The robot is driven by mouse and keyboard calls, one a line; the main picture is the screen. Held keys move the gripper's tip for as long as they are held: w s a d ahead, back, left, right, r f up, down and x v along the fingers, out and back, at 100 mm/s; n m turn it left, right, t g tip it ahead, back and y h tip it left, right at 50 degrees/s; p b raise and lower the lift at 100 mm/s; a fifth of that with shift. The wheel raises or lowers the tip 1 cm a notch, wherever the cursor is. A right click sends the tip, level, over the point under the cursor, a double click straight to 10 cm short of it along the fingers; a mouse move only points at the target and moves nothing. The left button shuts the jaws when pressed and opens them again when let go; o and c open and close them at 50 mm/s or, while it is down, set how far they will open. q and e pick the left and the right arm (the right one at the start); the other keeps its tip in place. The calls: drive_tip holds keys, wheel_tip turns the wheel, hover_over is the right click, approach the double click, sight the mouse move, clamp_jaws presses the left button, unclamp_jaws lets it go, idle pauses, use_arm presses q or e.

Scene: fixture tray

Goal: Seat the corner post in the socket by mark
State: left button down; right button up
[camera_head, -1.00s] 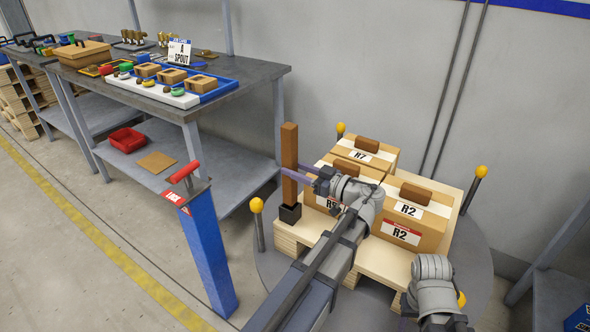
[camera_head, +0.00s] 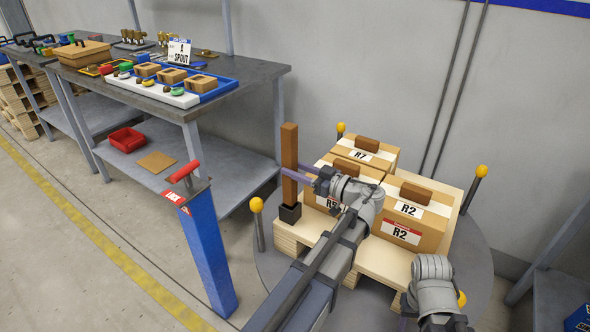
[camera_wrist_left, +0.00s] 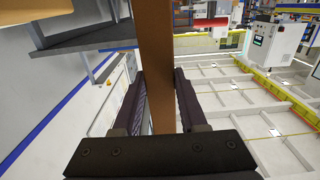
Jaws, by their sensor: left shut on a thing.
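The corner post (camera_head: 289,149) is a tall brown square bar, standing about upright in the head view. Its lower end meets the black socket (camera_head: 290,213) at the near left corner of the wooden pallet (camera_head: 376,264); how deep it sits inside is hidden. My left gripper (camera_head: 291,171) is shut on the post at about mid-height, reaching it from the right. In the left wrist view the post (camera_wrist_left: 157,75) runs between the two dark fingers of my left gripper (camera_wrist_left: 158,100). My right arm shows at the lower right, but its jaws are not in view.
Cartons marked R2 (camera_head: 413,223) and R7 (camera_head: 364,153) stand on the pallet beside my left arm. Yellow-tipped posts (camera_head: 257,206) surround it. A blue pedestal with a red handle (camera_head: 207,250) stands to the left, before a grey workbench (camera_head: 262,72).

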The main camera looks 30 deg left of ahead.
use_arm(q)
drive_tip(key=shift+f+b, duration=3.45)
drive_tip(key=shift+f, duration=0.05)
use_arm(e)
drive_tip(key=shift+d+f, duration=0.1)
drive_tip(key=shift+f, duration=3.4)
use_arm(q)
drive_tip(key=shift+c, duration=1.9)
unclamp_jaws()
use_arm(e)
drive_tip(key=shift+r, duration=0.1)
use_arm(q)
drive_tip(key=shift+d, duration=0.1)
approach(295, 188)
drive_tip(key=shift+a, duration=1.1)
